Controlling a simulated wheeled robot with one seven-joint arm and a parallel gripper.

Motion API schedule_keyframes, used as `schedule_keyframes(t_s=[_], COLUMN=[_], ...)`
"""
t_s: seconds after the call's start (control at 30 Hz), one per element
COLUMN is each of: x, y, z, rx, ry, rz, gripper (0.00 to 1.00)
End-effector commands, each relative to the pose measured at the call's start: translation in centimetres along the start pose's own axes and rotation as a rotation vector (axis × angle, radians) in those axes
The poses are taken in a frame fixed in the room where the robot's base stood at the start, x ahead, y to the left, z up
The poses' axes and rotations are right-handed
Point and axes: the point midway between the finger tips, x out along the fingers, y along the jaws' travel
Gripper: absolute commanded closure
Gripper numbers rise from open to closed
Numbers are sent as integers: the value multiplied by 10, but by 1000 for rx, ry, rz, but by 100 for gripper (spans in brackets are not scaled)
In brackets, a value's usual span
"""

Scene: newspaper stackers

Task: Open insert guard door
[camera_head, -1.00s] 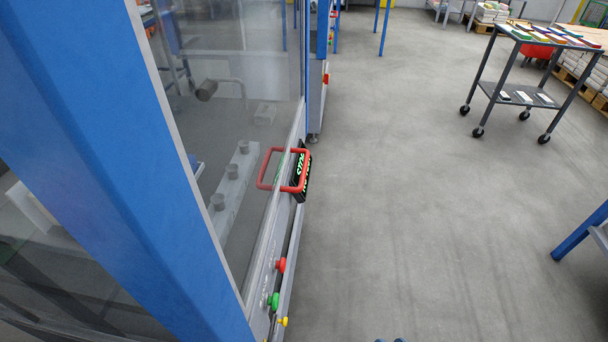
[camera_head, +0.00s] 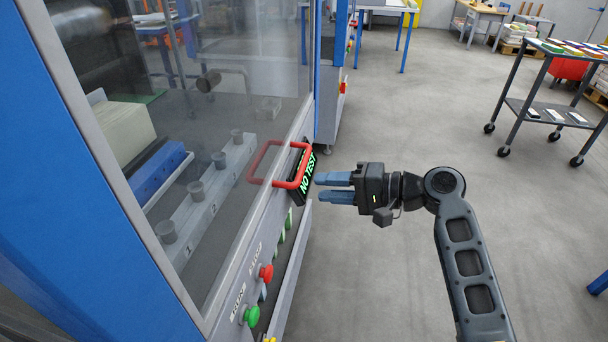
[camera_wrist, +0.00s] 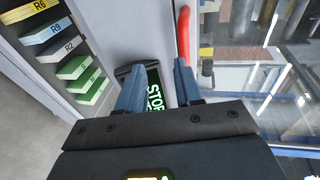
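The insert guard door (camera_head: 225,95) is a clear pane in a grey frame on the left of the head view and looks closed. Its red loop handle (camera_head: 305,170) sticks out near the door's right side. My gripper (camera_head: 318,188) is just right of the handle, apart from it, with its blue fingers pointing left. The fingers are open and empty. In the wrist view the handle (camera_wrist: 184,35) shows beyond the right finger, not between the fingers. A black display with green text (camera_wrist: 154,92) shows between them.
Red (camera_head: 266,273) and green (camera_head: 251,316) buttons sit on the machine's front below the door. A blue post (camera_head: 331,80) stands behind the handle. A dark wheeled cart (camera_head: 540,110) is at the right. The grey floor between is clear.

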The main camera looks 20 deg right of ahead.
Motion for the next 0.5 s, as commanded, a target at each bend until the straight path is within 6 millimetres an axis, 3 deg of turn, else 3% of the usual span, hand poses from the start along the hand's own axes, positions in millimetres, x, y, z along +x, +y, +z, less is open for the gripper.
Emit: schedule_keyframes(t_s=[0.1,0.27,0.5], x=[-8,-14,10], y=[-16,-29,-31], z=[-19,-28,-25], rx=[-3,-3,-3], ry=[-63,-106,-115], rz=[-23,-35,-35], gripper=[65,65,65])
